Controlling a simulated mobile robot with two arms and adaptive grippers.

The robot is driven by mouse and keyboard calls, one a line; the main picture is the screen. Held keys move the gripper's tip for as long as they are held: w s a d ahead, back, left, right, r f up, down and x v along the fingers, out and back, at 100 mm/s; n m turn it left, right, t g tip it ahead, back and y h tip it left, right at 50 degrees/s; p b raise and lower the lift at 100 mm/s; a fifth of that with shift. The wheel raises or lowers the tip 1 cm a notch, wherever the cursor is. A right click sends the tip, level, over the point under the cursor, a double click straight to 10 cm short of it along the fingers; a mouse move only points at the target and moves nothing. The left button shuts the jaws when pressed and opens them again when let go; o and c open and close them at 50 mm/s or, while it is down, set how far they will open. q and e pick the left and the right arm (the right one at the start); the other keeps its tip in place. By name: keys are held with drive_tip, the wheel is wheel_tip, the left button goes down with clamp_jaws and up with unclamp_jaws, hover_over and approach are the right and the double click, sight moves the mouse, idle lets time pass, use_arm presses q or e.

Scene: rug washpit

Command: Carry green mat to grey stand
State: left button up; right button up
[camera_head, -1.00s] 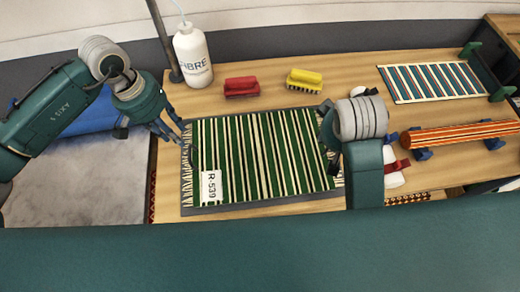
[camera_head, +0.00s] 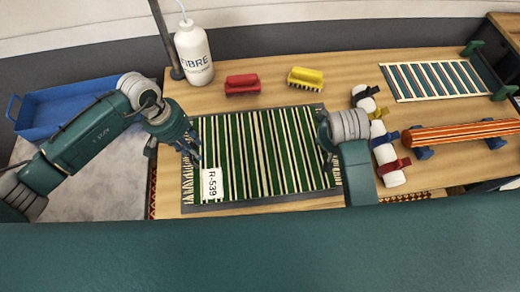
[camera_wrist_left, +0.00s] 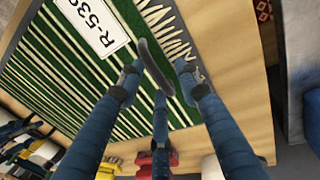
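The green mat (camera_head: 262,150), striped green, white and black with an "R-539" tag, lies flat on a dark grey board (camera_head: 265,205) on the wooden table. My left gripper (camera_head: 188,149) is at the mat's left edge. I cannot tell which thing is the grey stand.
A white bottle (camera_head: 193,53), a red brush (camera_head: 242,85) and a yellow brush (camera_head: 305,78) stand behind the mat. White rolls with coloured straps (camera_head: 392,176), an orange striped roll (camera_head: 462,132) and a striped rug (camera_head: 435,80) lie right. A blue tray (camera_head: 65,108) is at left.

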use_arm(q)
drive_tip(key=shift+f, duration=0.15)
use_arm(e)
drive_tip(key=shift+f, duration=0.1)
use_arm(q)
clamp_jaws()
use_arm(e)
clamp_jaws()
